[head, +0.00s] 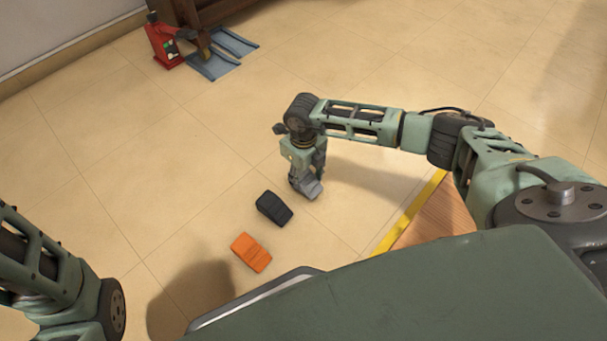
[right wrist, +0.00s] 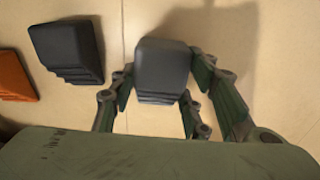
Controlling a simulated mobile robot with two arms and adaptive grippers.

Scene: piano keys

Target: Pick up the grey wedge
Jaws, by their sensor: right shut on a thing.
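The grey wedge (head: 309,188) is at the end of my right arm in the head view. My right gripper (head: 303,175) points down over the floor and is shut on it. In the right wrist view the wedge (right wrist: 163,65) sits between the green fingers of my right gripper (right wrist: 164,82), with its ridged end toward the palm. I cannot tell whether the wedge touches the floor. My left gripper is out of view; only part of my left arm shows at the lower left.
A black wedge (head: 274,208) and an orange wedge (head: 251,252) lie on the tiled floor (head: 130,160) to the left of the gripper. A red jack (head: 164,42) and blue-grey metal plates (head: 222,54) are at the back left. A yellow-edged wooden surface (head: 437,218) lies to the right.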

